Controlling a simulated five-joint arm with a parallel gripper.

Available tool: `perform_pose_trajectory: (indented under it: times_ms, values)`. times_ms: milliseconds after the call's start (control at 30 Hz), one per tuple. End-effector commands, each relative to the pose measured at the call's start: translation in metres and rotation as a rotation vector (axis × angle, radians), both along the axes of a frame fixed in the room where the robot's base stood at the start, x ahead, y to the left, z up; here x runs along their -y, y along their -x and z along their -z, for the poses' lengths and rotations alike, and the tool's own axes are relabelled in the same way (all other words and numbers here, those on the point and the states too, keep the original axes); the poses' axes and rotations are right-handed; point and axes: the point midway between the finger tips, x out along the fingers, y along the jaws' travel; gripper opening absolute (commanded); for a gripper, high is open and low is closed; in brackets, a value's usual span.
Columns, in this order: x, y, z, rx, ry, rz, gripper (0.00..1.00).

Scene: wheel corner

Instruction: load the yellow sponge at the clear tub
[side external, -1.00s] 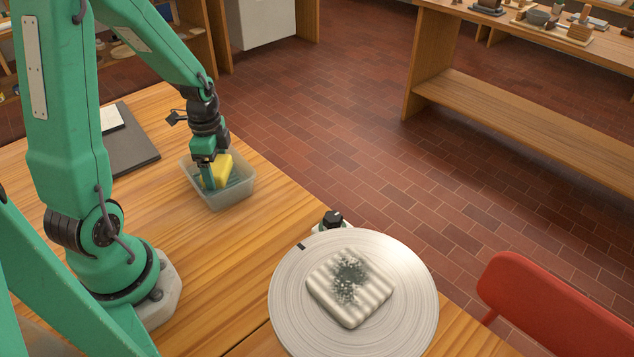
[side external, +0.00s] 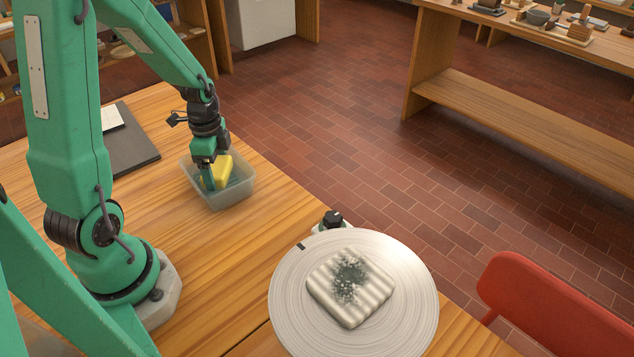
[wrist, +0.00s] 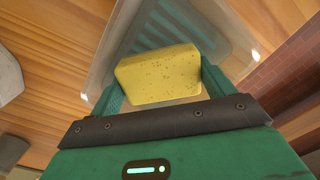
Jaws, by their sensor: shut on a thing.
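The yellow sponge (side external: 223,171) is between the fingers of my gripper (side external: 215,180), inside the walls of the clear tub (side external: 235,200). In the wrist view the sponge (wrist: 160,76) sits between the two green fingers of my gripper (wrist: 160,85), with a finger against each end. The clear tub (wrist: 100,72) shows around and beyond the sponge there, with a ribbed blue-grey area on its floor. I cannot tell whether the sponge touches the tub floor.
A round wheel (side external: 420,300) at the table front carries a pale ribbed slab (side external: 325,300) with a dark speckled patch. A black knob (side external: 333,218) stands beside the wheel. A dark board (side external: 135,150) lies behind the tub. Bare wood (side external: 250,235) lies between tub and wheel.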

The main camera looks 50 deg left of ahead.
Motion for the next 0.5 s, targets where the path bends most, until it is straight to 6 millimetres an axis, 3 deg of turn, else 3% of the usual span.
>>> perform_pose_trajectory:
  times_ms: [500]
  values:
    - [0.0001, 0.0001, 0.0047, -0.001, 0.001, 0.0, 0.63]
